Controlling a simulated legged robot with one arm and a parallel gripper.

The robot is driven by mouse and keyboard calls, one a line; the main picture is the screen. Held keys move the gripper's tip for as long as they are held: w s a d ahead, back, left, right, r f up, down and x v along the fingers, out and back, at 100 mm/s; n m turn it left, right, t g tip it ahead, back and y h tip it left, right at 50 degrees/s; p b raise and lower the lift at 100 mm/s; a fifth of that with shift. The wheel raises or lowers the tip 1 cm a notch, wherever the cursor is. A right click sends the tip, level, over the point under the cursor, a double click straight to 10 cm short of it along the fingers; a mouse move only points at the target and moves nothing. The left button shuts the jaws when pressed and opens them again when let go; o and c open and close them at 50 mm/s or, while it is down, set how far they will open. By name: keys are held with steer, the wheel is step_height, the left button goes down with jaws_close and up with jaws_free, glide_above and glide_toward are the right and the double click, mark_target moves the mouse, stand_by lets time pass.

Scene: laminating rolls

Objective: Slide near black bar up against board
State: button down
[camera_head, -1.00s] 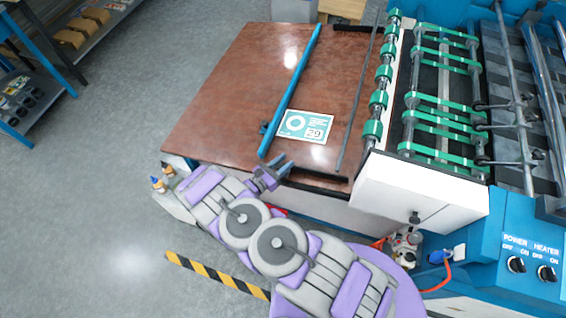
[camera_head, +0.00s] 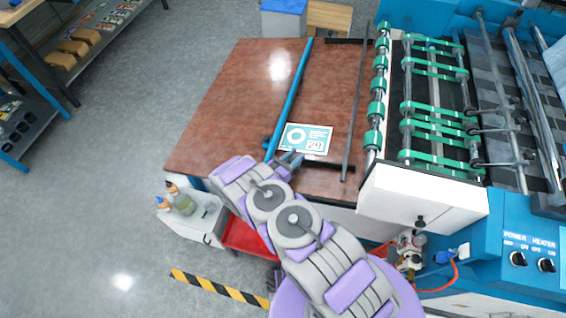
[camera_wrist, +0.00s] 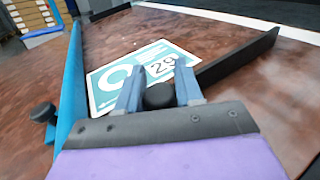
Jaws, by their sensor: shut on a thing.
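The board (camera_head: 306,137), a white and teal card marked 29, lies flat on the brown table; it also shows in the wrist view (camera_wrist: 112,84). The near black bar (camera_head: 330,165) lies along the table's near side, just below the board. In the wrist view the bar (camera_wrist: 240,56) runs away to the right from my gripper. My gripper (camera_wrist: 158,92) is shut on the bar's black knob (camera_wrist: 160,96), with one finger on each side. In the head view my gripper (camera_head: 291,159) is at the bar's left end. I cannot tell whether bar and board touch.
A blue bar (camera_head: 288,97) runs lengthwise left of the board. A thin dark rod (camera_head: 355,105) runs to its right. A far black bar (camera_head: 345,41) lies at the table's back. The roller machine (camera_head: 435,110) stands on the right. The table's left part is clear.

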steer(key=w, duration=0.1)
steer(key=w+d, duration=0.1)
steer(key=w, duration=0.2)
steer(key=shift+w+d+b, duration=0.2)
steer(key=shift+d+b, duration=0.05)
steer(key=shift+b, duration=0.1)
steer(key=shift+w+d, duration=0.1)
steer(key=shift+d, duration=0.1)
steer(key=shift+a, duration=0.35)
steer(key=c, duration=0.9)
jaws_free()
steer(key=shift+a, duration=0.1)
steer(key=shift+c, duration=0.2)
steer(key=shift+o, duration=0.7)
steer(key=shift+d, duration=0.25)
